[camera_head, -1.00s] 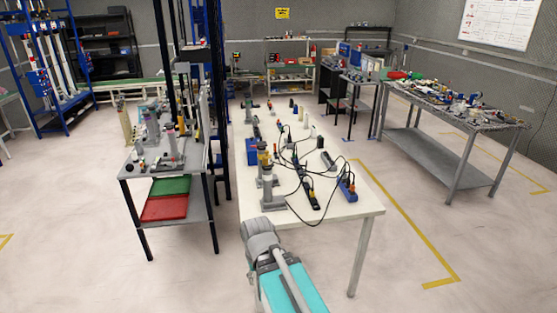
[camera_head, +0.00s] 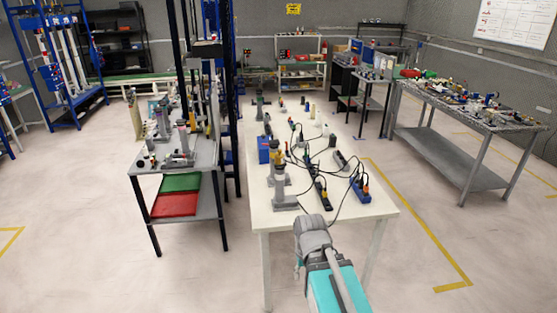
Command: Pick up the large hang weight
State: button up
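I cannot make out which item is the large hang weight; the things on the tables are too small to tell apart. A long white table (camera_head: 340,207) stands ahead with grey stands (camera_head: 284,193), a blue box (camera_head: 264,150), several small weight-like pieces and black cables on it. A grey table (camera_head: 148,168) on the left bears more grey stands (camera_head: 184,145). My teal and grey arm shows at the bottom, in front of the white table's near edge. My gripper's fingers do not show.
Red (camera_head: 174,203) and green (camera_head: 181,182) trays lie on the left table's lower shelf. A cluttered metal table (camera_head: 437,103) stands on the right. Blue racks (camera_head: 47,75) stand at the far left. Floor is open between the white and right tables and at front left.

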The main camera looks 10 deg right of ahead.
aim_at(280, 158)
jog(key=z, duration=0.1)
jog(key=i, duration=1)
jog(key=u, duration=0.1)
